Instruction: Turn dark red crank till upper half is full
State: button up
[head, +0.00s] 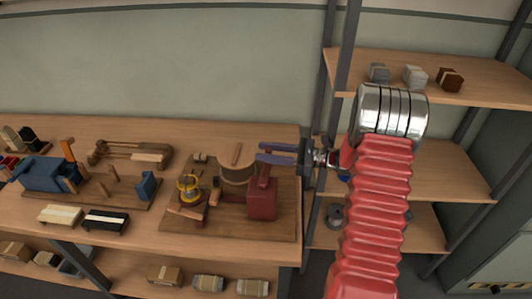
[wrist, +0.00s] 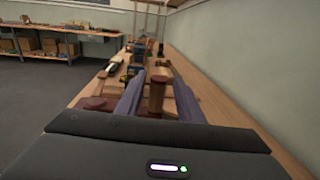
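In the head view a dark red block (head: 262,200) stands on a wooden board at the right of the bench, with a small dark upright piece, probably the crank's handle (head: 265,171), above it. My gripper (head: 258,153) is open, its two blue-purple fingers pointing left, above and behind the block. In the wrist view a reddish-brown post (wrist: 157,95) stands between the two spread fingers (wrist: 157,80), with gaps at its sides. A round wooden drum (head: 238,172) stands just left of the fingertips. I cannot make out bristles or how full its upper half is.
A yellow-ringed device (head: 189,189) shares the wooden board (head: 230,229). A blue vise-like tool (head: 47,174) and a wooden clamp frame (head: 131,153) lie farther left. Shelving (head: 465,180) stands close on the right, beside my arm. A wall runs behind the bench.

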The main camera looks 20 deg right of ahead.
jog(key=shift+o, duration=0.3)
jog(key=shift+r, duration=0.1)
notch_tip(320, 180, up, 10)
jog(key=shift+f, duration=0.15)
dwell(0.3)
jog(key=shift+c, duration=0.4)
jog(key=shift+s+f, duration=0.1)
jog(key=shift+c, duration=0.8)
jog(key=shift+m+t+h, duration=0.8)
jog(key=shift+t, duration=0.1)
jog(key=s+d+f, duration=0.4)
jog(key=d, duration=0.1)
jog(key=s+d+f, duration=0.2)
jog(key=shift+s+d, duration=0.2)
jog(key=shift+s, duration=0.1)
grip_shut()
jog(key=s+d+f+m+t+h, duration=0.1)
jog(key=s+d+f+t, duration=0.1)
jog(key=s+d+f, duration=0.3)
jog(key=s, duration=0.2)
jog(key=shift+s+d+m+h, duration=0.15)
jog(key=shift+s+m+h, duration=0.15)
jog(key=shift+s, duration=0.05)
